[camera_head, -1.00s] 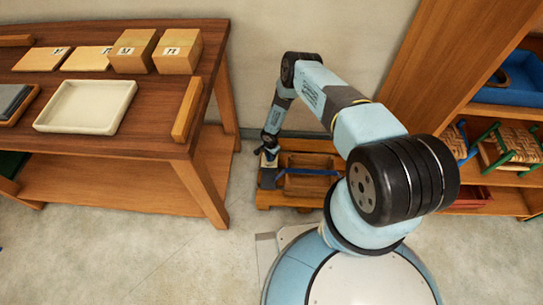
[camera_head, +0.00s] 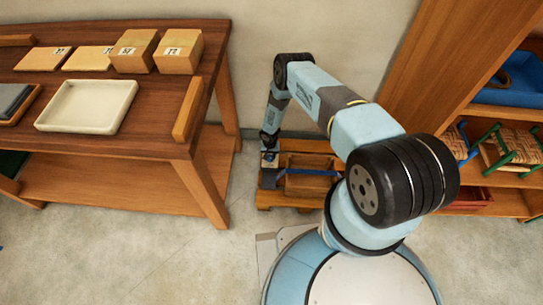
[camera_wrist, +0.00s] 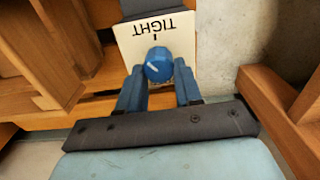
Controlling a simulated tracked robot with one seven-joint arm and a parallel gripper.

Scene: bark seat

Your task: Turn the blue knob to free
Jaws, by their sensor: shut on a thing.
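The white mark does not point at the tick. In the head view my gripper (camera_head: 269,160) is down at the left end of a low wooden frame (camera_head: 308,197) with a blue strap (camera_head: 310,172); the knob is not clear there.
A wooden workbench (camera_head: 150,150) stands at left with a white tray (camera_head: 45,122) and several labelled wooden blocks. A wooden shelf (camera_head: 420,75) at right holds small woven-seat chairs (camera_head: 515,150). In the wrist view, wooden beams flank the plate. Floor in front is clear.

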